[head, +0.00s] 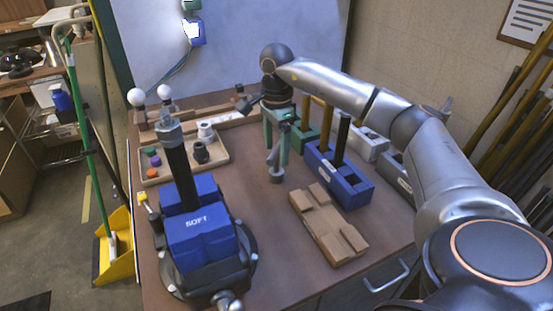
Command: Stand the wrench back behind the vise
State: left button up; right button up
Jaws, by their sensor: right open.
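The blue vise (197,225), marked SOFT, stands at the front left of the bench. A dark upright post (180,170) with a metal hex top rises from its jaws. My right gripper (276,148) points down over the middle of the bench, behind and to the right of the vise, with its green fingers apart. A grey metal tool (276,172), which looks like the wrench, shows upright at the fingertips. The fingers partly hide it, and I cannot tell whether they touch it. My left gripper is not in view.
A wooden tray (220,160) with small coloured parts lies behind the vise. A blue holder (340,183) with dark posts and a wooden block (325,228) stand to the right. Green and grey holders sit farther back. Bare bench shows between the vise and the wooden block.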

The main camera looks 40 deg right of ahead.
notch_tip(320, 180, up, 6)
jog(key=shift+r+p, duration=0.25)
jog(key=shift+p, duration=0.05)
dwell(0.4)
